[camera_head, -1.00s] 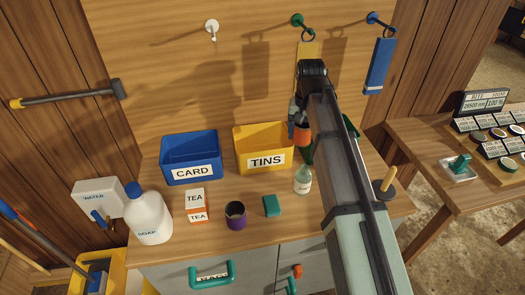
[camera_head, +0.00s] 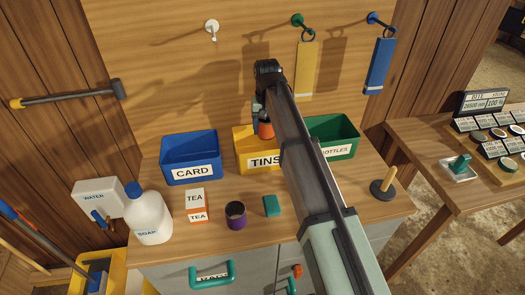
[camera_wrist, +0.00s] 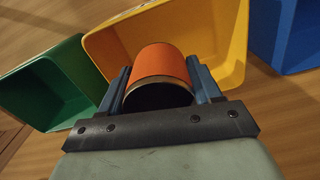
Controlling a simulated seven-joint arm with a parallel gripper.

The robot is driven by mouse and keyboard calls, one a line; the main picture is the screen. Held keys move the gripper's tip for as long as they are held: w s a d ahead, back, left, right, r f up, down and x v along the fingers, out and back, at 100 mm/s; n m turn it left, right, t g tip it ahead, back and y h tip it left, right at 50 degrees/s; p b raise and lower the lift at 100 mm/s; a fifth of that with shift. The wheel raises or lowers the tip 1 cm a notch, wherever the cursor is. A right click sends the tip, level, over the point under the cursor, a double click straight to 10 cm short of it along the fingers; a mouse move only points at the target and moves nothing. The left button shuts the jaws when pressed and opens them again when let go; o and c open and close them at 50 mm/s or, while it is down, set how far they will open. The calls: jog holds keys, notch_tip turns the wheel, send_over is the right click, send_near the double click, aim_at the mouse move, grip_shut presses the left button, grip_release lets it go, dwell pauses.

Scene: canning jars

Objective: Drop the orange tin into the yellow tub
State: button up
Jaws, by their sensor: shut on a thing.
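The orange tin (camera_wrist: 160,66) is held between the two fingers of my gripper (camera_wrist: 160,88) in the wrist view. In the head view the orange tin (camera_head: 265,129) shows over the yellow tub (camera_head: 242,143), which is labelled TINS. My arm hides the right part of that tub. In the wrist view the yellow tub (camera_wrist: 215,40) lies behind the tin, its open inside partly covered by the tin. My gripper is shut on the tin. How high the tin is over the rim I cannot tell exactly.
A blue CARD tub (camera_head: 190,145) stands left of the yellow one, a green BOTTLES tub (camera_head: 345,130) right. In front are a tea box (camera_head: 195,199), a purple tin (camera_head: 236,214), a green block (camera_head: 271,205) and a soap bottle (camera_head: 148,215).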

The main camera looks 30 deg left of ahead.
jog(key=shift+f, duration=2.1)
jog(key=o, duration=1.1)
jog(key=shift+r, duration=0.1)
notch_tip(320, 180, up, 14)
jog(key=shift+f, duration=0.15)
